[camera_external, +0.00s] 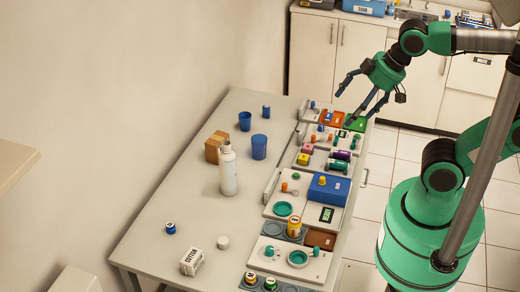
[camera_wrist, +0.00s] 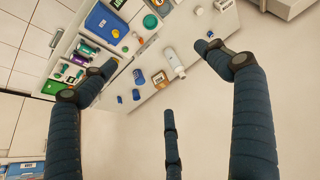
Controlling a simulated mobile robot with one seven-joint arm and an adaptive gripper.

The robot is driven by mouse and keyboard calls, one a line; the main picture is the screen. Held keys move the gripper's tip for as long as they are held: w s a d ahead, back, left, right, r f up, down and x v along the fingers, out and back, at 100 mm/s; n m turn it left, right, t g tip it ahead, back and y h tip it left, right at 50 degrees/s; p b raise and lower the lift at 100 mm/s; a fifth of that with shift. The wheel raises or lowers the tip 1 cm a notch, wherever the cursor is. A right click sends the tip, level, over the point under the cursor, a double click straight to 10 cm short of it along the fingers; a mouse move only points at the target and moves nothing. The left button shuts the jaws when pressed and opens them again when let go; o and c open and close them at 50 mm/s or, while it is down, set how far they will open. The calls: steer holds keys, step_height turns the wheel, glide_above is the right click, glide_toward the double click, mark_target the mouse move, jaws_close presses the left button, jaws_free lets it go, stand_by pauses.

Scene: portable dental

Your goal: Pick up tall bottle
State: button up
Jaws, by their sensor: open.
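The tall bottle (camera_external: 228,170) is white with a narrow neck and stands upright near the middle of the table (camera_external: 185,225). In the wrist view the bottle (camera_wrist: 174,62) shows beyond my fingers, between the left and right ones. My gripper (camera_external: 362,100) is open and empty, raised above the far right end of the table, well away from the bottle. Its three dark blue fingers (camera_wrist: 165,85) are spread in the wrist view.
Two blue cups (camera_external: 259,147) and a brown box (camera_external: 217,147) stand behind the bottle. A cotton box (camera_external: 192,262) and a small white jar (camera_external: 223,242) are in front. Trays with a blue box (camera_external: 329,190) and dental items line the right edge. Bare table lies left of the bottle.

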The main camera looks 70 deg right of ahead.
steer(key=w+d+f+t+h, duration=0.1)
steer(key=w+d+f, duration=0.3)
steer(key=w, duration=0.5)
steer(key=w+d+f+n+t+b, duration=0.1)
steer(key=w+d+f+t, duration=0.1)
steer(key=w+d+f, duration=0.45)
steer(key=w+d+f+t+h, duration=0.1)
steer(key=w+d+f, duration=0.15)
steer(key=w, duration=0.75)
steer(key=n+t+y+b, duration=0.1)
steer(key=n+t+y, duration=0.15)
steer(key=y, duration=0.35)
glide_toward(228, 169)
steer(key=shift+t, duration=0.45)
steer(key=d, duration=0.1)
steer(key=s+d, duration=0.2)
steer(key=d, duration=0.1)
steer(key=shift+s+f, duration=0.25)
steer(key=shift+f, duration=0.05)
steer(key=b+x, duration=0.1)
steer(key=x, duration=0.7)
steer(key=shift+w+f, duration=0.15)
steer(key=shift+w, duration=0.15)
steer(key=shift+d, duration=0.15)
